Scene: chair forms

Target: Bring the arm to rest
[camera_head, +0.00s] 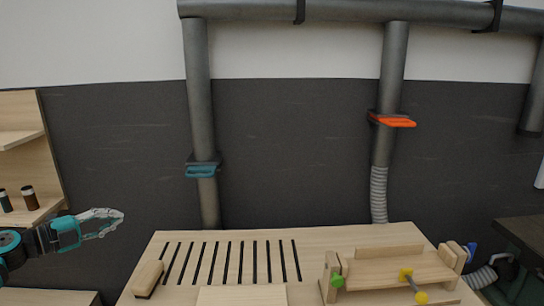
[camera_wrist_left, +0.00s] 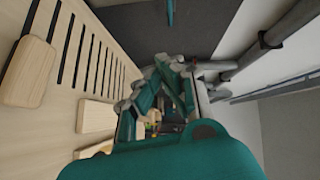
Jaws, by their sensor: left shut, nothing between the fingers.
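My left gripper (camera_head: 108,223) is at the left of the head view, its arm coming in from the left edge. Its fingers are shut with nothing between them. It is up in the air, left of the wooden workbench (camera_head: 230,265) and apart from it. In the left wrist view the gripper (camera_wrist_left: 178,75) shows up close from behind, with the bench surface (camera_wrist_left: 75,115) to its left. My right gripper does not show in either view.
The slotted bench carries a wooden block (camera_head: 148,279) and a wooden jig (camera_head: 385,270) with green and yellow knobs. A shelf (camera_head: 30,150) with small jars stands at left. Grey pipes with a blue gate (camera_head: 202,170) and an orange gate (camera_head: 393,120) run along the wall.

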